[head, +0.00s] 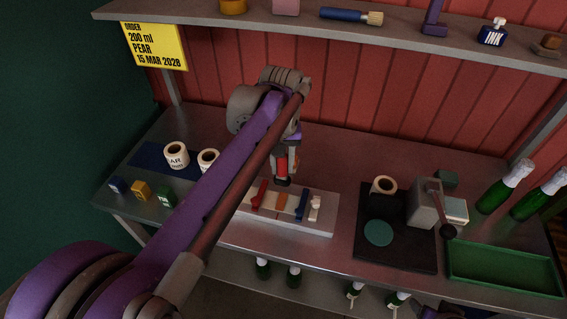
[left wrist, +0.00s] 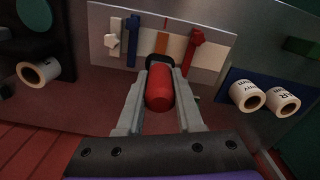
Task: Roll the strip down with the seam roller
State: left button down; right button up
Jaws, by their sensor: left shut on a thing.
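My left gripper (head: 284,168) is shut on the red handle of the seam roller (left wrist: 160,88). The handle sits between both fingers in the left wrist view, with a dark roller end (left wrist: 159,61) beyond the fingertips. In the head view the roller (head: 282,181) points down near the back edge of the pale board (head: 325,222). An orange strip (head: 281,202) lies on the board between a red clamp-like piece (head: 262,194) and a blue one (head: 302,205). The strip also shows in the left wrist view (left wrist: 162,47). I cannot tell whether the roller touches the board. My right gripper is not seen.
Label rolls (head: 176,155) stand on a blue mat at the left, near small coloured blocks (head: 140,190). A dark mat (head: 395,255) with a grey press (head: 424,205) is right of the board. A green tray (head: 505,270) and green bottles (head: 503,188) are further right.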

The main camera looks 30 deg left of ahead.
aim_at(282, 175)
pick_arm(q)
jog(key=shift+s+f+b, duration=0.2)
jog(key=shift+f+b, duration=0.05)
jog(key=shift+f, duration=0.2)
jog(key=shift+s+f+b, duration=0.2)
jog(key=shift+f, duration=0.25)
jog(key=shift+w+f+b, duration=0.1)
jog(key=shift+f+b, duration=0.45)
jog(key=shift+f, duration=0.5)
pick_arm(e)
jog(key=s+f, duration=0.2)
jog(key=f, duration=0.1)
pick_arm(q)
jog(key=shift+w, duration=0.15)
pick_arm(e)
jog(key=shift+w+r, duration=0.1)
